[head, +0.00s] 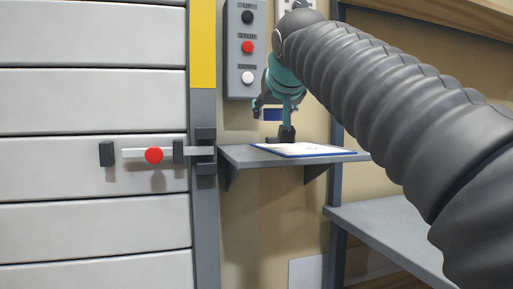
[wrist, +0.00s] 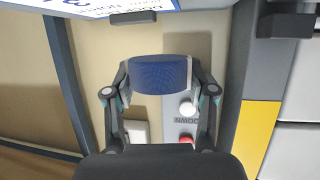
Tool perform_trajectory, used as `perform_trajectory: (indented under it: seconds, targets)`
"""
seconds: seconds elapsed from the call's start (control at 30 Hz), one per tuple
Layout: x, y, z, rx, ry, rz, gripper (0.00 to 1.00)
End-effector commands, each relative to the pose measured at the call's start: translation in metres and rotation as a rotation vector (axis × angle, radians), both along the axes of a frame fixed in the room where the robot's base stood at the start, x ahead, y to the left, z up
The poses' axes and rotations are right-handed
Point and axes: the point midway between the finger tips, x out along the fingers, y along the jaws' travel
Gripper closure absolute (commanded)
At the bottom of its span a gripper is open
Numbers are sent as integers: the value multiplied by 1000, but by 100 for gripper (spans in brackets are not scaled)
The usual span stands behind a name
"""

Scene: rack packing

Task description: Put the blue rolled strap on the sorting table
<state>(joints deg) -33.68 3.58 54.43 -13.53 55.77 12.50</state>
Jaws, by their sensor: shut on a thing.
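The blue rolled strap (wrist: 160,75) is held between the two fingers of my gripper (wrist: 160,84) in the wrist view. In the head view my gripper (head: 272,110) is beside the wall, above the small grey shelf, with a bit of the blue strap (head: 273,115) showing between its fingers. The strap appears clear of the shelf, but the gap is hard to judge. A grey table (head: 385,225) is at the lower right of the head view, partly hidden by my arm; I cannot tell if it is the sorting table.
The small wall shelf (head: 250,158) holds a blue-edged clipboard (head: 305,150), also in the wrist view (wrist: 90,8). A control box (head: 240,75) with buttons is on the wall. A slatted white door (head: 90,100) with a red-knobbed bolt (head: 154,155) is at left.

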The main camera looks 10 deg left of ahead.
Motion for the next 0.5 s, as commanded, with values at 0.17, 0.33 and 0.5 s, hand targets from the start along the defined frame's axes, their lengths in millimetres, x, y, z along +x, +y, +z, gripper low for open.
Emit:
perform_trajectory:
  seconds: [0.17, 0.33, 0.5]
  targets:
    - [-7, 30, -19, -1, 1, 4, 80]
    - [-9, 40, -25, 0, 0, 2, 80]
    - [-10, 40, -48, 0, 1, 3, 80]
